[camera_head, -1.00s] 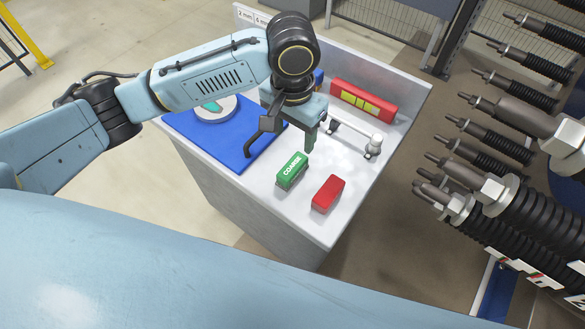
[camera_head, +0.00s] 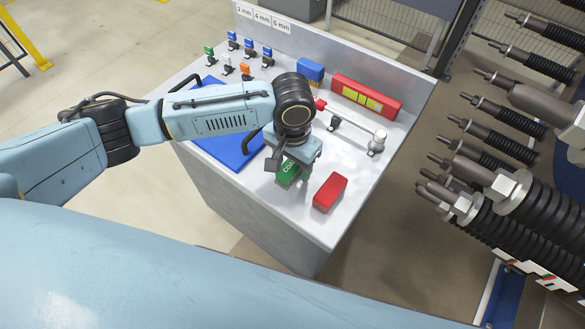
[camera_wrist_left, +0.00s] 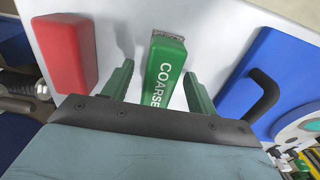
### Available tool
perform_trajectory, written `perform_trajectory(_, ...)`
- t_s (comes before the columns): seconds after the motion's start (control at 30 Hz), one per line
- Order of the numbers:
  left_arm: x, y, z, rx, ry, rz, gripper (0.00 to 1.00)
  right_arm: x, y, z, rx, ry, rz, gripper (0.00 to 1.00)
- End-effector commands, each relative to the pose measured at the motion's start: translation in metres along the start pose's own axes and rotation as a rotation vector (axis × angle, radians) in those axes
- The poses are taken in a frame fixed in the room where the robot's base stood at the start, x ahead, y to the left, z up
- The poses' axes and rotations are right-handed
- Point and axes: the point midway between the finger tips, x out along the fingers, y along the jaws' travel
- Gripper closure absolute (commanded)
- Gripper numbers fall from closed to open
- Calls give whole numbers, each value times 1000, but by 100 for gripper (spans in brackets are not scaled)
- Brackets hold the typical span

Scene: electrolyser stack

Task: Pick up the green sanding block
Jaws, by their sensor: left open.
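The green sanding block (camera_head: 288,173), lettered COARSE, lies on the light worktop and is partly hidden by my left gripper in the head view. In the left wrist view the green block (camera_wrist_left: 165,75) lies between the two green fingers of my left gripper (camera_wrist_left: 158,85). The fingers are open, with a gap on each side of the block. In the head view the left gripper (camera_head: 289,160) is over the block, its fingertips mostly hidden. My right gripper does not show.
A red block (camera_head: 329,192) lies just right of the green one; it also shows in the left wrist view (camera_wrist_left: 65,50).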

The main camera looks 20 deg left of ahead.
Motion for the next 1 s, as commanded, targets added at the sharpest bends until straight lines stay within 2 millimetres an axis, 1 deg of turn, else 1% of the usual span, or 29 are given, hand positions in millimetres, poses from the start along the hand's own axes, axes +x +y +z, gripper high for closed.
perform_trajectory(0.03, 4, 0, 0, 0, 0, -1, 42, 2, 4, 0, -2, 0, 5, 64)
perform_trajectory(0.1, 6, 0, 0, 0, 0, -1, 42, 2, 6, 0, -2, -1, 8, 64)
perform_trajectory(0.27, 5, 0, 0, 1, 1, 0, 42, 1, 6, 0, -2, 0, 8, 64)
perform_trajectory(0.3, 5, 0, 0, 1, 1, 0, 43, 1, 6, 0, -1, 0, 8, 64)
perform_trajectory(0.6, 5, 0, 0, 1, 1, 0, 82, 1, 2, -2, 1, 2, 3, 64)
perform_trajectory(0.7, 4, 0, 0, 1, 1, 0, 93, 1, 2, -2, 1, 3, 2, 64)
perform_trajectory(0.9, 4, 0, 0, 1, 1, 0, 93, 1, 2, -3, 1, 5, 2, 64)
perform_trajectory(1.0, -4, 0, -1, 1, 3, 1, 94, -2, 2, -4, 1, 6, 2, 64)
